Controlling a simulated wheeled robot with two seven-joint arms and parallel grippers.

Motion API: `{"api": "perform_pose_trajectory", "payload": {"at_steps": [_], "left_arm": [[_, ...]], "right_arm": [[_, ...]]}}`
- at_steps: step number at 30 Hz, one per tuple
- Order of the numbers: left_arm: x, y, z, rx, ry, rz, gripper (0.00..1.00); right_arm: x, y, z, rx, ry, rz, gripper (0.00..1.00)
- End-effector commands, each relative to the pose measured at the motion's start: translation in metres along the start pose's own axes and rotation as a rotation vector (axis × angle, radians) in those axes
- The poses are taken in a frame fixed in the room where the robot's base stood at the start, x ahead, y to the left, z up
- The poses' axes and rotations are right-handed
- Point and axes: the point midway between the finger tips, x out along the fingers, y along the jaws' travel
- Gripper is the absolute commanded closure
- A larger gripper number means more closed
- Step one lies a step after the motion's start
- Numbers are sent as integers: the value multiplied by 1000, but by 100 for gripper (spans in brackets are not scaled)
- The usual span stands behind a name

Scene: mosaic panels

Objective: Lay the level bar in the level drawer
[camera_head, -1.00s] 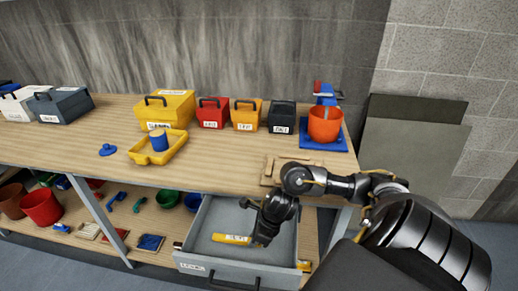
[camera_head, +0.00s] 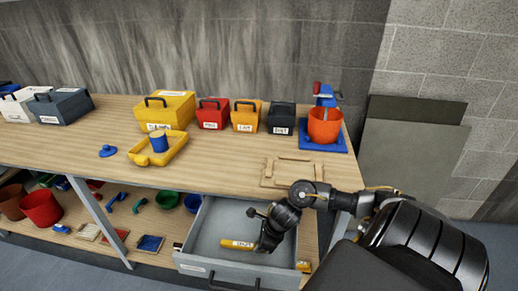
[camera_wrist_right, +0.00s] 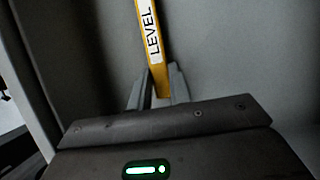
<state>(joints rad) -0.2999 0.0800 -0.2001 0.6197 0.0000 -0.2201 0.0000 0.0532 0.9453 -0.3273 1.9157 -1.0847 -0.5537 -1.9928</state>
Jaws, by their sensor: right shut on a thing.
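The yellow level bar (camera_head: 238,244) is inside the open grey level drawer (camera_head: 212,225), low over or on its floor; I cannot tell whether it touches. In the right wrist view the bar (camera_wrist_right: 152,40) shows its "LEVEL" label. My right gripper (camera_head: 262,247) reaches down into the drawer and is shut on one end of the bar. Its two fingers (camera_wrist_right: 157,88) sit on either side of the bar in the wrist view. The drawer hangs open under the bench top, its front with a dark handle toward me. My left gripper is not in view.
The wooden bench top (camera_head: 230,170) is above the drawer, with a wooden frame (camera_head: 292,171) near its edge. A yellow tray (camera_head: 160,150), several toolboxes and an orange bucket (camera_head: 323,125) stand on it. Pots and small items lie on the lower shelf.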

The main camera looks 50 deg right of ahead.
Motion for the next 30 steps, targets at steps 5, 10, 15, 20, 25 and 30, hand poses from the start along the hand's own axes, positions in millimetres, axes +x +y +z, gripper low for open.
{"api": "perform_pose_trajectory", "payload": {"at_steps": [5, 10, 15, 20, 25, 30], "left_arm": [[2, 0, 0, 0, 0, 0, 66], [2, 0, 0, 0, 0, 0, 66], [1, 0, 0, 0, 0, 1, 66], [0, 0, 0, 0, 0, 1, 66], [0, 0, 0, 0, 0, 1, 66], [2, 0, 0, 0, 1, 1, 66]], "right_arm": [[1, 0, 0, 0, 0, 0, 69], [1, 0, 0, 0, 0, 0, 59], [1, 0, 0, 0, 0, 0, 59], [-10, -1, 0, -2, -1, -2, 59], [-42, -2, 0, -7, 1, -4, 59], [-79, -1, 0, -5, 0, -4, 59]]}}
